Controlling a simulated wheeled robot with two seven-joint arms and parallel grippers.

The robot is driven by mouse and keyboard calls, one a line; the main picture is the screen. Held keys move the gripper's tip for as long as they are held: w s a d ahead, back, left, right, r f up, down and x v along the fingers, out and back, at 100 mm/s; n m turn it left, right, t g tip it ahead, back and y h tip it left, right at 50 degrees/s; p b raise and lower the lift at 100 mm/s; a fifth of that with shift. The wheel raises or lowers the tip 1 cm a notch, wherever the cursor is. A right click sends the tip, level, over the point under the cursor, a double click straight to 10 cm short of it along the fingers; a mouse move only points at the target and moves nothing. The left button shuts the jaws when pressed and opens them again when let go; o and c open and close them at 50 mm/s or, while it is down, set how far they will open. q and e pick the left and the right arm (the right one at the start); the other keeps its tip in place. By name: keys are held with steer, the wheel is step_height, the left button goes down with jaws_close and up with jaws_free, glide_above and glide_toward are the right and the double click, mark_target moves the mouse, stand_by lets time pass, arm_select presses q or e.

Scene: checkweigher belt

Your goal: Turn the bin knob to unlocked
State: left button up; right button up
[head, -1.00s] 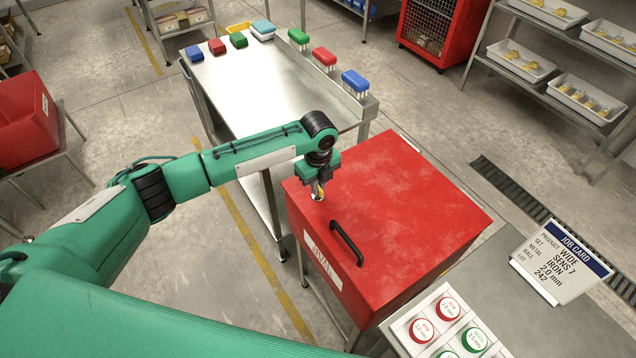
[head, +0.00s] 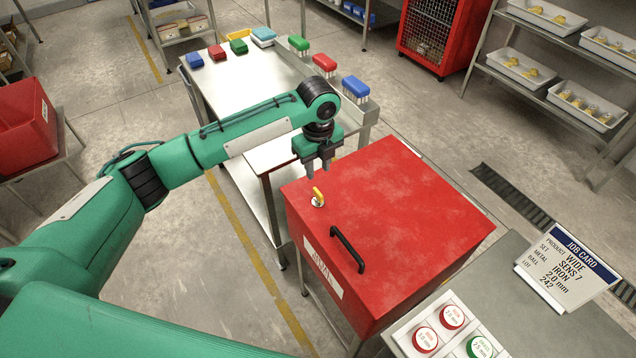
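The red bin (head: 400,215) has a flat lid with a black handle (head: 347,250) near its front edge. The bin knob (head: 318,197) is a small yellow grip on a round metallic base, on the lid near its left corner. My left gripper (head: 318,172) points down just above and behind the knob. Its two dark fingers are apart with nothing between them, clear of the knob. Any lock marking beside the knob is too small to read. My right gripper is not in view.
A steel table (head: 262,92) with several coloured brushes stands behind the bin. A job card (head: 567,265) and a panel of red and green round pieces (head: 440,335) are at the lower right. The lid around the knob is clear.

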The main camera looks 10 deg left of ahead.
arm_select(q)
steer(key=shift+r+b, duration=0.3)
steer(key=shift+r, duration=2)
